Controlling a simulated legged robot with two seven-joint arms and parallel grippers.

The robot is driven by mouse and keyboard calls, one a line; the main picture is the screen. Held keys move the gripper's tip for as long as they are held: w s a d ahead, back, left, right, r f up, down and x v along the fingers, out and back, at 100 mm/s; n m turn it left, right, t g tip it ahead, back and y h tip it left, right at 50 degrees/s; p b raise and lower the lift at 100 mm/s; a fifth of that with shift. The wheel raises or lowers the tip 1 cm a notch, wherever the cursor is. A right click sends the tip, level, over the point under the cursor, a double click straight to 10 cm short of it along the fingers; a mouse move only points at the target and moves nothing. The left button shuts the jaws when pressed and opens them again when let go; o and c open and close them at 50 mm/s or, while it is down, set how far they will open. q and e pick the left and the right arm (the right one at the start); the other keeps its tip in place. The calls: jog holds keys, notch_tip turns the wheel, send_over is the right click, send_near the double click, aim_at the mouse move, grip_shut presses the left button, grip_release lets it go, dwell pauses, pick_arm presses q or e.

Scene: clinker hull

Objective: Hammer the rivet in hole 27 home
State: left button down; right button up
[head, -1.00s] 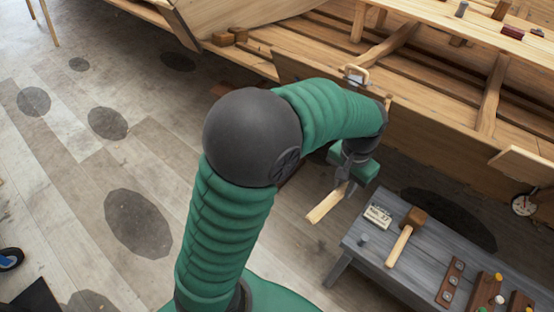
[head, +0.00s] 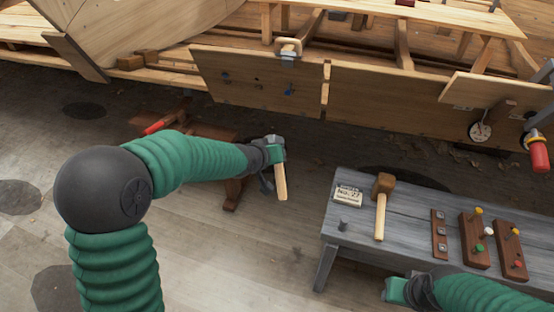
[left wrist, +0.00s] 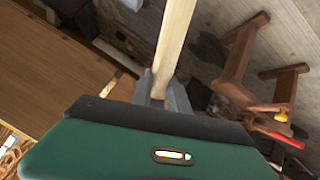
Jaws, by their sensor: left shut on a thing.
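My left gripper (head: 274,168) is shut on a pale wooden handle (head: 281,183), held in the air between the hull and the bench. The handle also runs up between the fingers in the left wrist view (left wrist: 174,45); I cannot make out a tool head. The hull plank (head: 258,82) behind has small dark and blue spots, too small to tell which is hole 27 or its rivet. A card reading No. 27 (head: 348,195) is on the bench. My right gripper (head: 398,290) is low at the right, its fingers not clear.
The grey bench (head: 405,250) carries a wooden mallet (head: 383,190), a small grey peg (head: 342,226) and brown racks (head: 474,240) with coloured pegs. A clamp (head: 288,50) grips the plank's top edge. A red-handled tool (head: 165,122) lies on a low brown stand (head: 205,137).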

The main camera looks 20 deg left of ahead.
aim_at(282, 140)
pick_arm(q)
jog(key=shift+w+d+f+t+b, duration=0.2)
jog(key=shift+w+f+t+b, duration=0.1)
jog(key=shift+f+t+b, duration=0.1)
jog(key=t+y+b, duration=0.1)
jog(key=t+b, duration=0.3)
jog(key=b, duration=0.1)
jog(key=n+t+y+b, duration=0.1)
jog(key=t+b, duration=0.3)
jog(key=b, duration=0.2)
jog(key=n+t+b, duration=0.1)
jog(key=t+b, duration=0.3)
jog(key=b, duration=0.1)
jog(key=shift+w+d+y+b, duration=0.2)
jog(key=shift+w+y+b, duration=0.1)
jog(key=shift+y, duration=0.1)
jog(key=shift+r+p, duration=0.35)
jog(key=shift+r, duration=0.45)
jog(key=shift+p+x, duration=0.55)
jog(key=shift+x, duration=0.55)
jog(key=shift+w, duration=0.5)
